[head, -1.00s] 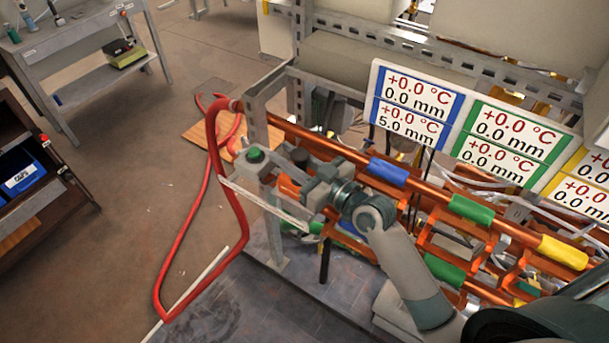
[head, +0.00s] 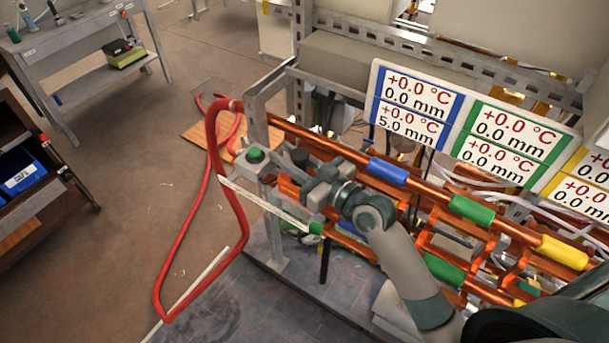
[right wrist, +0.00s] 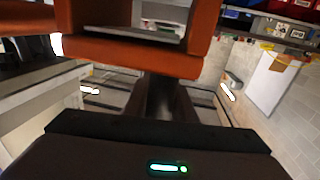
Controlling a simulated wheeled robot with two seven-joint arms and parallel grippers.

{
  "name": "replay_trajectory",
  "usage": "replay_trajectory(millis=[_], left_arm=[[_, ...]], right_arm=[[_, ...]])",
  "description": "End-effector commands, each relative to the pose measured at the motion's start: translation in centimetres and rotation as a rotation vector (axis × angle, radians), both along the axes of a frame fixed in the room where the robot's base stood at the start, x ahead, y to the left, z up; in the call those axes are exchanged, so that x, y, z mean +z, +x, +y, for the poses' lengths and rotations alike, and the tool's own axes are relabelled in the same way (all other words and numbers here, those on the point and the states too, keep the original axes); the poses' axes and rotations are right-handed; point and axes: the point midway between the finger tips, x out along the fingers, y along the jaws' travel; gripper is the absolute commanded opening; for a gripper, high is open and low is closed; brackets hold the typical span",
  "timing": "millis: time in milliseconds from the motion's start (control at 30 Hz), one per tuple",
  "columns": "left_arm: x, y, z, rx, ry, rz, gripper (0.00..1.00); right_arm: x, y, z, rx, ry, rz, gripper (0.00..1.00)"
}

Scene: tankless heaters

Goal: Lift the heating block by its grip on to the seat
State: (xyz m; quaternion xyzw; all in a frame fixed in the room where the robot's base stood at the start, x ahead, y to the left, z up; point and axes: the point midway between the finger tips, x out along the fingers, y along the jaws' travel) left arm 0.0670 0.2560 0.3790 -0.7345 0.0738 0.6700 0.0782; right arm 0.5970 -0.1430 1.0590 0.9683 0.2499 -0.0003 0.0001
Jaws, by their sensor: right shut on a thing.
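My right gripper (head: 316,194) reaches in from the lower right in the head view, at the left end of the copper pipe rack. It is shut on a dark grip (right wrist: 162,95), which shows as an upright bar in the right wrist view. An orange block (right wrist: 135,55), apparently the heating block, is at the top of that view, just beyond the grip. In the head view, the gripper and wrist hide most of the block, with orange showing beside them (head: 288,188). I cannot make out the seat or whether the block touches it. My left gripper is out of view.
Orange pipes with blue (head: 388,172), green (head: 471,209) and yellow (head: 563,252) bands run right of the gripper. Readout panels (head: 418,107) hang above; one reads 5.0 mm. A red hose (head: 211,150) loops at left. A green button (head: 255,154) tops a grey post. Floor at left is mostly clear.

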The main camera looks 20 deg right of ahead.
Motion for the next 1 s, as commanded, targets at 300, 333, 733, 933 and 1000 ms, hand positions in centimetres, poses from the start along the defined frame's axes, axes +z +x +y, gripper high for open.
replay_trajectory(millis=[300, 333, 733, 933, 1000], left_arm=[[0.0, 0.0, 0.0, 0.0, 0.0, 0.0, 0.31], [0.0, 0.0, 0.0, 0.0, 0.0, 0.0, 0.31], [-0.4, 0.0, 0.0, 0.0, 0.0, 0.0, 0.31], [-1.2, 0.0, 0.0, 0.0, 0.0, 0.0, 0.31], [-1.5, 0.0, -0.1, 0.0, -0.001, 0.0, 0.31]], right_arm=[[0.2, 0.0, 0.0, -0.001, 0.001, -0.004, 0.0], [0.2, 0.0, 0.0, -0.001, 0.001, -0.004, 0.0], [1.9, 0.1, 0.0, -0.001, 0.001, -0.01, 0.0], [4.6, -0.3, -0.3, -0.002, -0.002, -0.01, 0.0], [5.1, -1.3, -1.2, -0.002, -0.004, -0.008, 0.0]])
